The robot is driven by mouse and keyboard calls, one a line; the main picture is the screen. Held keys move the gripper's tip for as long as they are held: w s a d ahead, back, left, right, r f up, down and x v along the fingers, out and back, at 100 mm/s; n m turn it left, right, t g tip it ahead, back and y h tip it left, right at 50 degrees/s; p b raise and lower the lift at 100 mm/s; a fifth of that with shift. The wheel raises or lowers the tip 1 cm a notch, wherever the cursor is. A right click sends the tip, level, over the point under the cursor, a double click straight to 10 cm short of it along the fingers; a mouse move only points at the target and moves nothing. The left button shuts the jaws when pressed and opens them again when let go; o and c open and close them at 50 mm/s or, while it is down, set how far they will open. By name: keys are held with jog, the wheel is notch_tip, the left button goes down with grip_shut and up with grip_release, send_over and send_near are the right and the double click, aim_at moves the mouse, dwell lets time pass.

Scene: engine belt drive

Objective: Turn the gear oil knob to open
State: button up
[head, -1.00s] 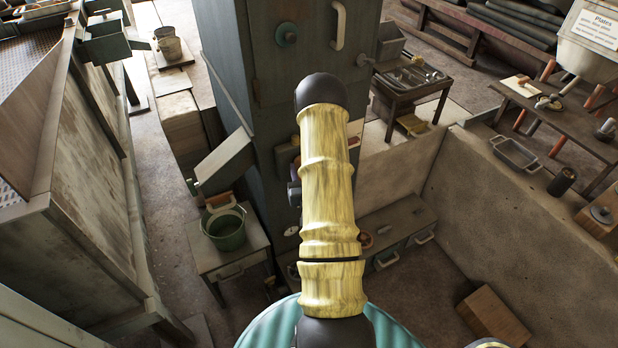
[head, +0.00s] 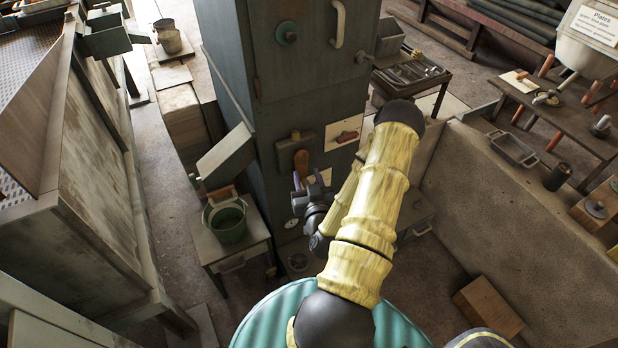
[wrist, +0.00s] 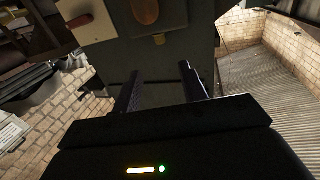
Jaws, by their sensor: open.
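A grey cabinet (head: 230,80) stands in front of me. I cannot read any label, so I cannot tell which one is the gear oil knob. My gripper (head: 308,180) is open and empty, just below the brown handle in the head view. In the wrist view, which looks upside down, the open fingers (wrist: 161,84) point at the cabinet; the brown handle (wrist: 145,11) and red handle (wrist: 80,21) show at the top.
A teal round knob (head: 287,32) and a white bar handle (head: 337,25) are higher on the cabinet. A green bucket (head: 226,221) stands on a small table to the left. A low wall (head: 520,215) runs along the right. A cardboard-coloured box (head: 488,305) lies on the floor.

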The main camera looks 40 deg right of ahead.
jog(key=shift+p+v, duration=0.75)
jog(key=shift+v, duration=0.1)
jog(key=shift+r, duration=0.2)
dwell(0.6)
